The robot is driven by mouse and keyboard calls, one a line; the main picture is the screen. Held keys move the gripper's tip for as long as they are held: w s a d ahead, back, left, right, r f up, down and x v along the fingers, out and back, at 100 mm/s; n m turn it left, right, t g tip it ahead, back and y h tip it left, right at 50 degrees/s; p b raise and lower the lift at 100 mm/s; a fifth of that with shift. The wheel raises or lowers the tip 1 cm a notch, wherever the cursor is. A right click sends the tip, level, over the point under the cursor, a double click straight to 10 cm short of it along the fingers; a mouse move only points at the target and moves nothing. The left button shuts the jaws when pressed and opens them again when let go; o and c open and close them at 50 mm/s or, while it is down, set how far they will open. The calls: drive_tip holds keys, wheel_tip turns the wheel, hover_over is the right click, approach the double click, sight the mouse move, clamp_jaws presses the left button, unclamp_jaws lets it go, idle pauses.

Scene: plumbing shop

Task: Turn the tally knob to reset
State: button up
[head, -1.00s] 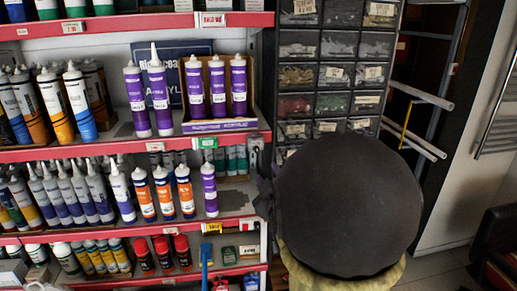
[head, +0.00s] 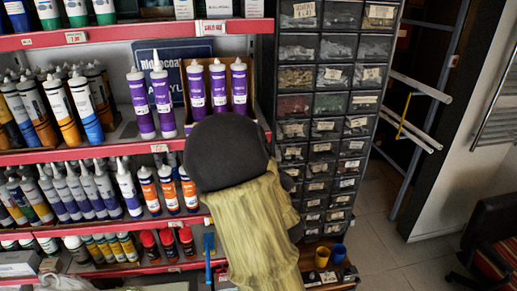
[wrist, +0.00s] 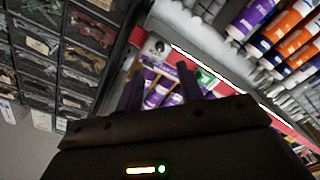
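In the wrist view, a small white unit with a dark round part (wrist: 156,46) sits at the end of the red shelf edge, just beyond my fingertips. It looks like the tally knob, but it is too small to read its setting. My gripper (wrist: 160,70) is open, its two dark fingers apart with nothing held between them. The unit is above the gap between the fingers in the picture, with no contact visible. In the head view, my arm's dark round link and yellow sleeve hide the gripper and the unit.
Purple cartridges (head: 219,86) stand in a display box on the shelf. Orange-and-white cartridges (head: 168,189) stand on the shelf below. A dark drawer cabinet (head: 321,104) is right of the shelves. Yellow and blue cups (head: 322,257) stand low by it.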

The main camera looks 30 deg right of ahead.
drive_tip(key=p+x, duration=0.4)
drive_tip(key=x, duration=0.5)
drive_tip(key=shift+p, duration=0.35)
drive_tip(key=shift+f, duration=0.1)
clamp_jaws()
